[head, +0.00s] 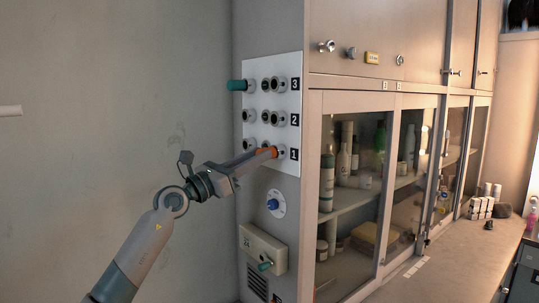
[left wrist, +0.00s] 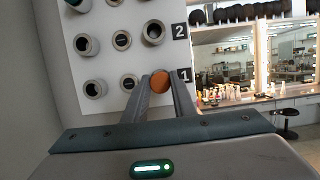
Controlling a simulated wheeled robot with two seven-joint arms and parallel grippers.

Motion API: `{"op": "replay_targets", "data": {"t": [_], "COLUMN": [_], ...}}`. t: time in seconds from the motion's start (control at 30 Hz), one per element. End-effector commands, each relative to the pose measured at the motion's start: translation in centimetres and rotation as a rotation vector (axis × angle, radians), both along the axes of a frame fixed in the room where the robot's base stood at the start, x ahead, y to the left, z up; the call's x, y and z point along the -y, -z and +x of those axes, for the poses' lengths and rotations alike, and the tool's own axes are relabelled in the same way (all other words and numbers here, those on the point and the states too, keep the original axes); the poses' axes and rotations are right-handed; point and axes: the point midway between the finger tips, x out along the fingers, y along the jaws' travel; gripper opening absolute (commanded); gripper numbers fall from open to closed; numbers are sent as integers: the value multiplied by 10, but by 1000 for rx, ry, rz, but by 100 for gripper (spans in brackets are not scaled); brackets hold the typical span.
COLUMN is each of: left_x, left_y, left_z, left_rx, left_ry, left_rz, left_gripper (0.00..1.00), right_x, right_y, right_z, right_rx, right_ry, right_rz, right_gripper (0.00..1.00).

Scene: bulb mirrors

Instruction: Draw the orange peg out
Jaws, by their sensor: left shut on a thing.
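The orange peg (head: 268,151) is at row 1 of the white panel (head: 287,68), at the right-hand hole beside the label 1. My left gripper (head: 262,155) reaches it from the left in the head view and is shut on it. In the left wrist view the peg's round orange end (left wrist: 160,82) shows between the two fingers. The peg's inner end is hidden, so I cannot tell how deep it sits in the hole. My right gripper is not in view.
A teal peg (head: 238,85) sticks out at the left of row 3. Several other collared holes look empty. Below the panel are a blue knob (head: 272,204) and a beige box (head: 262,249) with a teal handle. Glass-door cabinets stand to the right; free space lies left.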

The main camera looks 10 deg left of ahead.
Motion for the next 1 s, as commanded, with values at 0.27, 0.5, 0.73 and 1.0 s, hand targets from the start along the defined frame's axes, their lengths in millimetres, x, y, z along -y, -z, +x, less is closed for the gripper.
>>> {"op": "replay_targets", "data": {"t": [0.27, 0.5, 0.73, 1.0], "left_x": [-3, -3, -7, -18], "left_y": [-1, -1, -1, 0], "left_z": [-2, -3, -6, -17], "left_rx": [1, 1, 1, 0], "left_ry": [0, 0, -1, -1], "left_rz": [0, -1, -1, 0], "left_gripper": [1, 1, 1, 1], "right_x": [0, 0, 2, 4], "right_y": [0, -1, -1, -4], "right_z": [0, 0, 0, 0], "right_rx": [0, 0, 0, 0], "right_ry": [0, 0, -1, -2], "right_rz": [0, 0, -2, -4], "right_gripper": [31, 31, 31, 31]}}
